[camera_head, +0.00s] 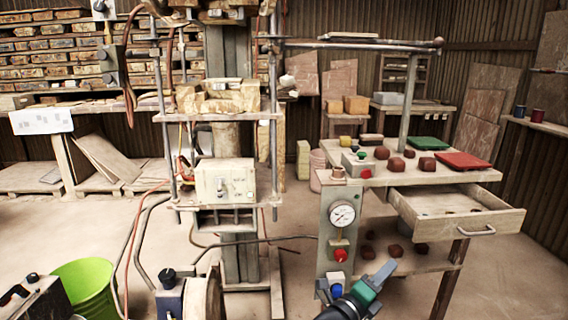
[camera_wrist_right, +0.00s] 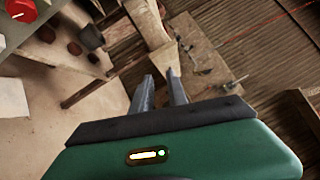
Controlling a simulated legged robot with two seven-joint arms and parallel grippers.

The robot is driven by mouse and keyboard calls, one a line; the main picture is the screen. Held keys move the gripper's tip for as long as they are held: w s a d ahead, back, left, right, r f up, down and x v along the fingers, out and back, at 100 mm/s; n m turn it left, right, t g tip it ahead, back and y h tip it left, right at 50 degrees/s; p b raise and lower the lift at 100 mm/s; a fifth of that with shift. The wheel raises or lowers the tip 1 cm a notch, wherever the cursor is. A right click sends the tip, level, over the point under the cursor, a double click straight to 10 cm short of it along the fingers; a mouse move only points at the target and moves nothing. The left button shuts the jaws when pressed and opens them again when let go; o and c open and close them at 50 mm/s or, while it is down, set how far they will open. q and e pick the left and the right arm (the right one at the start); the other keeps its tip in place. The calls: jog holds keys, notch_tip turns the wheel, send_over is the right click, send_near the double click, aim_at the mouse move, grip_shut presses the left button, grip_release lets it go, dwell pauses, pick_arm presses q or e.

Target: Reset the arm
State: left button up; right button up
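My right gripper (camera_head: 385,270) reaches in from the bottom edge of the head view, in front of the lower shelf of the wooden table. Its green body and grey fingers show there. In the right wrist view its two fingers (camera_wrist_right: 160,76) stand apart with nothing between them, so it is open and empty. No part of my left gripper can be made out.
A pressure gauge panel (camera_head: 341,220) with a red button stands just left of my right gripper. An open drawer (camera_head: 455,211) juts out above and right of it. The press (camera_head: 225,180) stands at centre-left, and a green bucket (camera_head: 84,290) at lower left. Floor is clear at lower right.

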jog(key=s+a+f+n+y, duration=0.2)
jog(key=a+f+n+y, duration=0.2)
jog(key=n+y, duration=0.45)
jog(key=s+a+f+n+y, duration=0.2)
jog(key=a+f+n+y, duration=0.25)
jog(key=n, duration=0.75)
jog(key=s+d+f+n+g+y, duration=0.1)
jog(key=s+f+n+g, duration=0.25)
jog(key=s, duration=0.45)
jog(key=s+d+f+n+g+p, duration=0.1)
jog(key=s+f+n+g, duration=0.25)
jog(key=s, duration=0.45)
jog(key=s+d+f+n+g+y, duration=0.1)
jog(key=s+f+n+g, duration=0.2)
jog(key=s, duration=0.5)
jog(key=w+p+v, duration=0.3)
jog(key=p+v, duration=1.5)
jog(key=p, duration=0.1)
jog(key=w+r+p+v, duration=0.1)
jog(key=w+p+v, duration=0.2)
jog(key=p+v, duration=1.5)
jog(key=shift+d+r+n+p, duration=0.2)
jog(key=shift+d+n+p, duration=0.2)
jog(key=shift+p, duration=0.1)
